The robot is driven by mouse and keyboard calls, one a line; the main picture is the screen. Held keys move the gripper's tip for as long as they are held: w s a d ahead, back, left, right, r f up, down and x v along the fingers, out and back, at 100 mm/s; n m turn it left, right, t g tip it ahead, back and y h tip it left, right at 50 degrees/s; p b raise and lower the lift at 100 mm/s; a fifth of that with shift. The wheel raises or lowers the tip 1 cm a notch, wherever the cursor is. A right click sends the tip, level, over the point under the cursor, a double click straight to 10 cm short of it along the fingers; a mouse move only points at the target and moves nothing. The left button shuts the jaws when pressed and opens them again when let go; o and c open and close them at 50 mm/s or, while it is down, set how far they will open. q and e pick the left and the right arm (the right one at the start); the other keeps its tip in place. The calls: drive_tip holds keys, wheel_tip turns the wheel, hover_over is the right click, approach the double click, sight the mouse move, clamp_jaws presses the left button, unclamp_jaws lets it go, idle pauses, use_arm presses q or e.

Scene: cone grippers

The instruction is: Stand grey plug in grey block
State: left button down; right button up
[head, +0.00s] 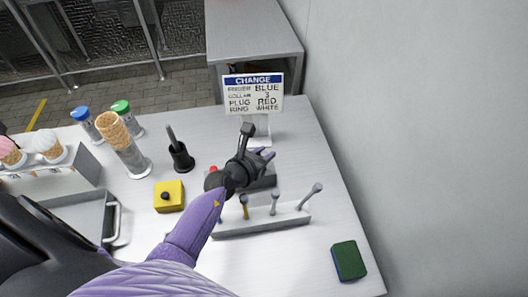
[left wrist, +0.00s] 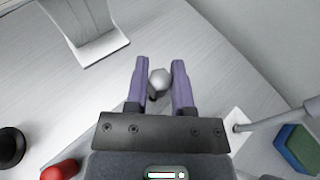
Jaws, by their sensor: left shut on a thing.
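My left gripper (head: 262,154) is above the table, with its purple fingers pointing toward the sign. In the left wrist view its fingers (left wrist: 160,82) are closed around a grey plug (left wrist: 158,78), whose rounded head shows between them. The plug's lower part is hidden. A grey block (head: 264,182) lies just below and behind the gripper in the head view, partly covered by it. I cannot tell whether the plug touches the block. My right gripper is not in view.
A pale rack (head: 285,219) holds several pegs, one leaning right. A sign (head: 253,93) stands behind. A yellow box with a black button (head: 169,196), a black holder (head: 182,158), cones (head: 115,131) and a green sponge (head: 349,260) stand around. A wall closes the right.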

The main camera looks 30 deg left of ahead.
use_arm(q)
drive_tip(key=shift+f+b, duration=0.55)
drive_tip(key=shift+f, duration=0.05)
drive_tip(key=shift+f, duration=0.2)
drive_tip(key=shift+s+d+f+b, duration=0.15)
drive_tip(key=shift+s+f+b, duration=0.05)
drive_tip(key=shift+f+b, duration=0.4)
drive_tip(key=shift+s+d+f+b, duration=0.1)
drive_tip(key=shift+s+f+b, duration=0.05)
drive_tip(key=shift+f+b, duration=0.35)
drive_tip(key=shift+f, duration=0.15)
drive_tip(key=shift+w, duration=0.1)
drive_tip(key=shift+w+a+r+p, duration=0.15)
drive_tip(key=shift+w+r+p, duration=0.1)
drive_tip(key=shift+r+p, duration=0.35)
drive_tip(key=shift+a+r+p, duration=0.15)
drive_tip(key=shift+r+p, duration=0.75)
drive_tip(key=shift+r, duration=0.05)
